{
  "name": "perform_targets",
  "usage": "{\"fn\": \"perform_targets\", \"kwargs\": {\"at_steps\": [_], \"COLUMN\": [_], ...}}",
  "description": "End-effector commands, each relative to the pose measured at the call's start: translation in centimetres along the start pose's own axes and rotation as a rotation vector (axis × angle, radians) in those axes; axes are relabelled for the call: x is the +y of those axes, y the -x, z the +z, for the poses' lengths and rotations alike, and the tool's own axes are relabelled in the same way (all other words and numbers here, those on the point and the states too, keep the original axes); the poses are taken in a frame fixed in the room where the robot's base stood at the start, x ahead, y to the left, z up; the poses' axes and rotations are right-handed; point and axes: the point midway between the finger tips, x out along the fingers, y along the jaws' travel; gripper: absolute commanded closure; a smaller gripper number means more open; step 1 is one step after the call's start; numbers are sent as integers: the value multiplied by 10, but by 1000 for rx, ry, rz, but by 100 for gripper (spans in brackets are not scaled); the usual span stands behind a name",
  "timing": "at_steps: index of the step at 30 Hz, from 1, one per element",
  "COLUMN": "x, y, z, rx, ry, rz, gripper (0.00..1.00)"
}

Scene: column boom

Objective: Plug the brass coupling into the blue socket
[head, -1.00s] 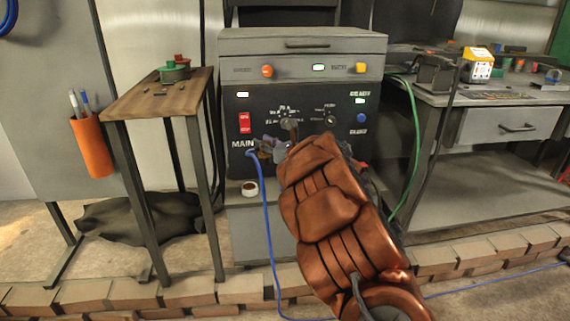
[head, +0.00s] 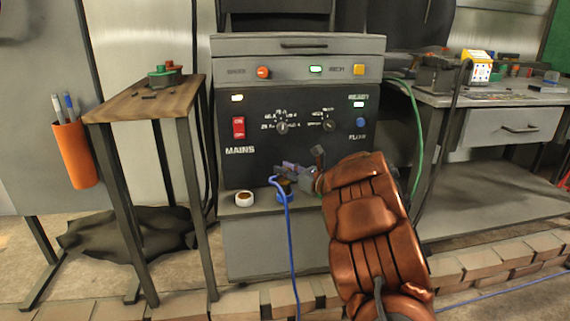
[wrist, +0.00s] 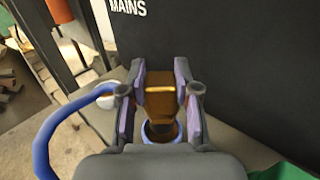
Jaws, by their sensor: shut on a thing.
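My gripper (head: 279,172) is low in front of the dark machine panel, near the ledge at its foot. In the wrist view its two fingers (wrist: 160,80) are shut on the brass coupling (wrist: 161,103), which sits between them. A blue ring (wrist: 158,137) shows at the near end of the coupling, partly hidden by the gripper body. I cannot tell whether this ring is the blue socket or part of the coupling, nor whether they are joined. In the head view a small blue piece (head: 284,189) shows just under the fingers.
A blue hose (head: 291,245) hangs from beside the gripper to the floor. A white cup (head: 244,199) stands on the ledge, left of the gripper. The panel (head: 255,167) carries switches and knobs. A wooden-topped stand (head: 150,99) is at left, a grey bench (head: 505,125) at right.

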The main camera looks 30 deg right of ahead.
Motion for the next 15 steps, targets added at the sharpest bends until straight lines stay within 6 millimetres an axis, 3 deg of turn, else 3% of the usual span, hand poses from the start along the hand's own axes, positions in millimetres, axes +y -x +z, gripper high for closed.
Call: {"fn": "perform_targets", "kwargs": {"at_steps": [15], "x": [2], "y": [-1], "z": [-22], "rx": [7], "ry": [-1], "rz": [3], "gripper": [100]}}
